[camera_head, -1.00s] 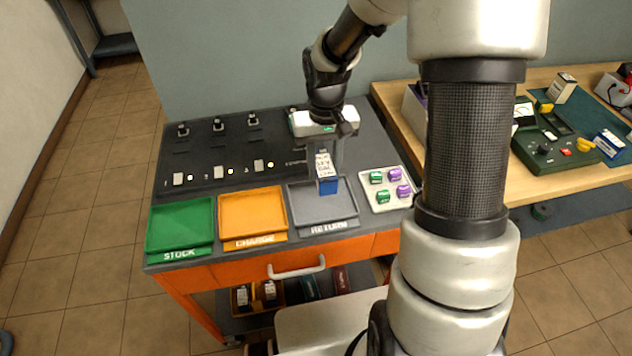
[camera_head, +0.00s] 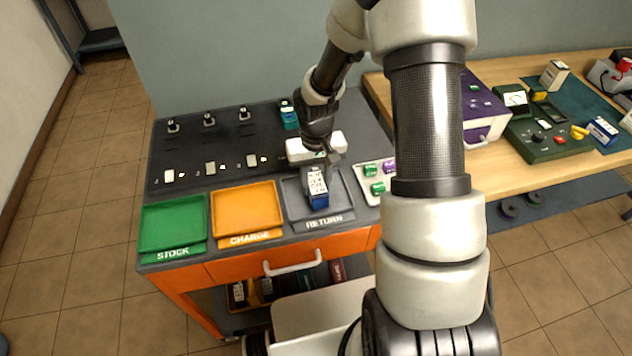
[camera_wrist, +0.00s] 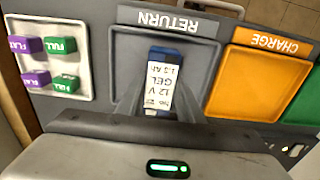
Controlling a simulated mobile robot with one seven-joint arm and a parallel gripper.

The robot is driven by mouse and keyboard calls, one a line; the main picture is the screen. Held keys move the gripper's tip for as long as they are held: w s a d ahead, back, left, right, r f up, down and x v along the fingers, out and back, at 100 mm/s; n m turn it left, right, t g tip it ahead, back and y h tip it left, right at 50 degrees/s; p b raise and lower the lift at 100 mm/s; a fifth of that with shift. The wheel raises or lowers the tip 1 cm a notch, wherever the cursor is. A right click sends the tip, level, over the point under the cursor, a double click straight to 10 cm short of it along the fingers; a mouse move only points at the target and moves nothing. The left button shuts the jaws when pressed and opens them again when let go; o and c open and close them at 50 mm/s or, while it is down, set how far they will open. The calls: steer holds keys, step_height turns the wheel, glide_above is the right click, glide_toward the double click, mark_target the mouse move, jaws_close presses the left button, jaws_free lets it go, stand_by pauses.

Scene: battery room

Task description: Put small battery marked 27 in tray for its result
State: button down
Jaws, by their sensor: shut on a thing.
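My gripper (camera_head: 317,170) is shut on a small blue battery (camera_head: 317,187) with a white label. In the wrist view the battery (camera_wrist: 162,85) sits between the fingers, its label reading 12 V GEL 1.3 Ah upside down. No number 27 can be read. The battery is over the grey RETURN tray (camera_head: 341,206), inside its outline; I cannot tell whether it touches the tray floor. The orange CHARGE tray (camera_head: 246,208) and green STOCK tray (camera_head: 173,223) look empty, to the left of RETURN in the head view.
A white holder (camera_wrist: 83,32) carries green FULL and purple FLAT tokens beside the RETURN tray. A teal battery (camera_head: 289,115) stands behind my gripper on the bench. Switches and posts line the dark bench top. A wooden table (camera_head: 545,172) with meters stands at right.

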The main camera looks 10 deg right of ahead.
steer(key=shift+r, duration=0.1)
steer(key=c, duration=1.2)
jaws_free()
